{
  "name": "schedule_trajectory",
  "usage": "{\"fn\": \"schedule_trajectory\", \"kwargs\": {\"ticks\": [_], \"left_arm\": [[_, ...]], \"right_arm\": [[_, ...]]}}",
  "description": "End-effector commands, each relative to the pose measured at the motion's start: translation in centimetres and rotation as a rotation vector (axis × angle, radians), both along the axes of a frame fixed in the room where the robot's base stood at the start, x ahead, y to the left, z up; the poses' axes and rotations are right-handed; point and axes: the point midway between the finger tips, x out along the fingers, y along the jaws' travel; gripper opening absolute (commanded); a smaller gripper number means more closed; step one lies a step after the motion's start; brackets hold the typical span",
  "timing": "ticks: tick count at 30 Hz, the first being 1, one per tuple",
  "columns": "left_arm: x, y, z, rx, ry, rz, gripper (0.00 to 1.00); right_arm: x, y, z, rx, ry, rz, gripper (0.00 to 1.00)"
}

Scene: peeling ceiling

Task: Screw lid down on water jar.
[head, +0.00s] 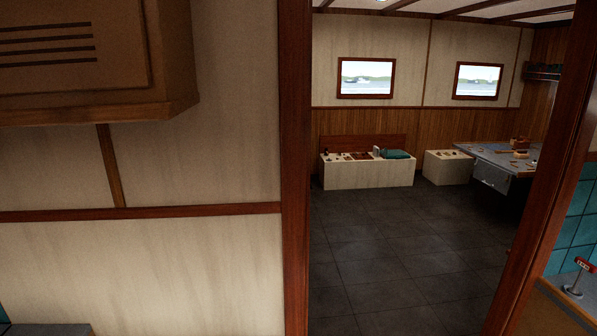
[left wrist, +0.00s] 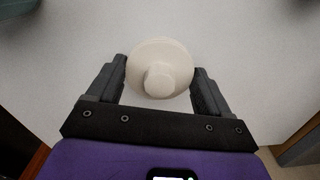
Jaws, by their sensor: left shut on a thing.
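A cream, round lid (left wrist: 160,52) with a small knob shows in the left wrist view, seen from above. My left gripper (left wrist: 158,70) is shut on it, one dark finger on each side. I cannot tell whether a jar is under the lid; the lid hides what is below it. No water jar can be made out in the head view. Neither of my grippers shows in the head view.
A doorway with dark red-brown posts (head: 296,170) opens to a room with a dark tiled floor (head: 400,250). A cream bench (head: 367,174) and a grey table (head: 490,155) stand there. A brown wall cabinet (head: 90,55) hangs at upper left. A pale surface (left wrist: 60,80) lies behind the lid.

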Motion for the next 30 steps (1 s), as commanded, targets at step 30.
{"fn": "schedule_trajectory", "kwargs": {"ticks": [30], "left_arm": [[0.0,0.0,3.8,0.0,-0.001,0.0,0.43]], "right_arm": [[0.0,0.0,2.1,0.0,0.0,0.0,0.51]]}}
